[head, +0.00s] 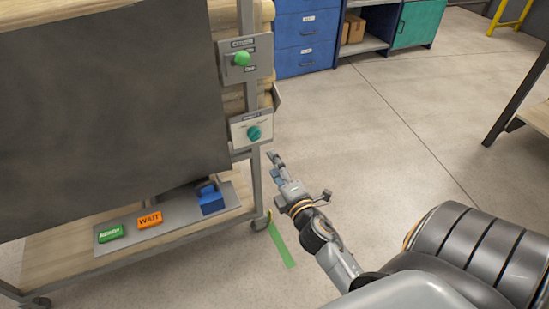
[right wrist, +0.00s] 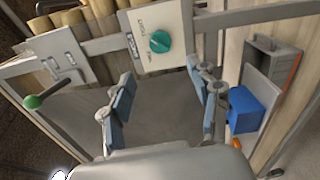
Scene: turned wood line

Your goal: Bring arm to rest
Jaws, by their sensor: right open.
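My right gripper (head: 273,166) is open and empty in the head view, just right of the cart's upright post and below the lower control plate. In the right wrist view its two fingers (right wrist: 168,100) stand wide apart with nothing between them. The teal knob (right wrist: 159,42) on the white plate lies beyond the fingers, apart from them. The teal knob also shows in the head view (head: 253,133). My left gripper does not show in either view.
A cart with a dark panel (head: 110,100) stands at left. Its lower shelf holds a green block (head: 111,233), an orange WAIT block (head: 150,220) and a blue block (head: 210,199). A green knob (head: 242,59) sits on the upper plate. Open floor (head: 400,130) lies right.

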